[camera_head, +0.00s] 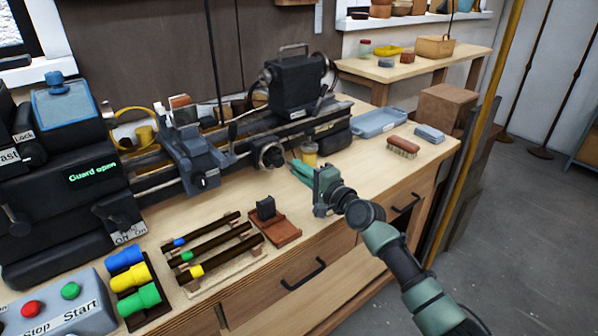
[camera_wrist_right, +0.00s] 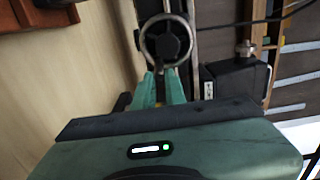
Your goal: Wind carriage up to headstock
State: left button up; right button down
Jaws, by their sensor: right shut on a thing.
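The lathe stands along the back of the bench. Its dark headstock (camera_head: 75,140), with a screen reading "Guard open", is at the left. The blue-grey carriage (camera_head: 200,158) sits on the bed to the right of the headstock, with a gap of bare rails between them. A round dark handwheel (camera_head: 267,155) is on the front of the lathe, right of the carriage; it also shows in the right wrist view (camera_wrist_right: 168,40). My right gripper (camera_head: 295,168) is at the wheel's right side. In the wrist view its green fingers (camera_wrist_right: 164,80) are shut at the wheel's rim. My left gripper is out of view.
The black tailstock (camera_head: 295,85) stands on the bed's right. In front lie a rack of dark bars (camera_head: 215,250), colored handles (camera_head: 135,275) and a Stop/Start box (camera_head: 55,305). A blue tray (camera_head: 378,122) and brush (camera_head: 403,147) are at the right. Bare bench lies below the wheel.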

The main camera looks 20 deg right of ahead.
jog(key=r+p, duration=0.1)
jog(key=a+r+p, duration=0.1)
jog(key=shift+s+a+r, duration=0.2)
jog(key=shift+r, duration=0.2)
jog(key=shift+s+a+r+p, duration=0.3)
jog(key=shift+a+p, duration=0.5)
jog(key=shift+p, duration=0.15)
jog(key=shift+s+a+r+p, duration=0.35)
jog(key=shift+a+p, duration=0.4)
jog(key=shift+p, duration=0.15)
jog(key=shift+s+a+r+p, duration=0.25)
jog(key=shift+s+a+p, duration=0.05)
jog(key=shift+a+p, duration=0.6)
jog(key=shift+d+f, duration=0.1)
jog(key=shift+d+b, duration=0.25)
jog(key=shift+b, duration=0.15)
